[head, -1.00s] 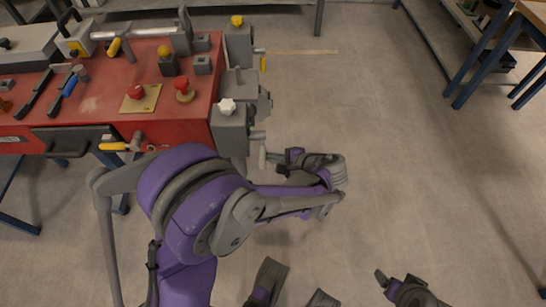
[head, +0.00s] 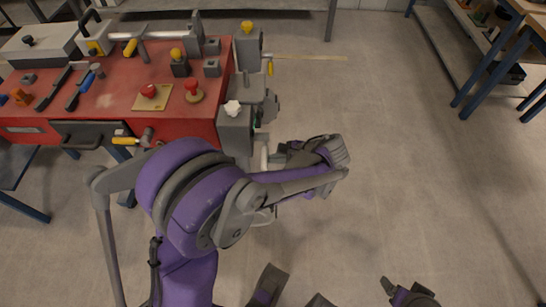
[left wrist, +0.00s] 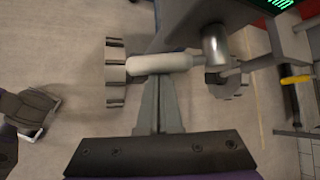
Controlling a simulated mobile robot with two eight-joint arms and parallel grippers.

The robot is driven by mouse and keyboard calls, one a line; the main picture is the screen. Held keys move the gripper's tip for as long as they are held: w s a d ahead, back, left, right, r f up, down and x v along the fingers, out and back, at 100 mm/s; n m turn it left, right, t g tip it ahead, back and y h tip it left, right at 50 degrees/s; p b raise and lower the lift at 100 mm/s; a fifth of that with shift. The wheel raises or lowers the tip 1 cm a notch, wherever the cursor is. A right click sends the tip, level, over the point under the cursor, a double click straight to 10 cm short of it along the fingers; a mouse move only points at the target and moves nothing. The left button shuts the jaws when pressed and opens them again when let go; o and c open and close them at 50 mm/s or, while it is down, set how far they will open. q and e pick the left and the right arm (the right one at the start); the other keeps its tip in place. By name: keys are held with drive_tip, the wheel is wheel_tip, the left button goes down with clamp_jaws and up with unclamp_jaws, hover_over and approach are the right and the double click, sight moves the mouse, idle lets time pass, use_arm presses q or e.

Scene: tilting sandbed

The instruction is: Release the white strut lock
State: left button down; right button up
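A white star-shaped knob (head: 233,108) sits on top of the grey block at the near right corner of the red bench; it may be the white strut lock. Below it, a white cylindrical handle (head: 264,158) sticks out on a crank. In the left wrist view this handle (left wrist: 160,63) lies crosswise at the ends of my left gripper (left wrist: 159,88). The gripper's grey fingers are close together with only a thin gap. The handle covers the tips, and I cannot tell whether they touch it. A dark part (head: 408,293) at the bottom edge may belong to my right arm.
The red bench (head: 110,85) carries a red button (head: 148,90), a red knob (head: 193,88) and several tools. A yellow knob (head: 247,27) tops the far corner block. A thin rod juts right from there. The floor right of the bench is clear; shelving stands at far right.

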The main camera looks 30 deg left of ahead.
use_arm(q)
drive_tip(key=shift+s+r, duration=0.2)
drive_tip(key=shift+r, duration=0.1)
idle(0.4)
drive_tip(key=w+d+r, duration=0.2)
drive_tip(key=d+r, duration=0.1)
drive_tip(key=d, duration=0.4)
drive_tip(key=shift+w+r+b, duration=0.25)
drive_tip(key=shift+w+b, duration=0.05)
drive_tip(key=shift+w, duration=0.1)
drive_tip(key=shift+s, duration=0.1)
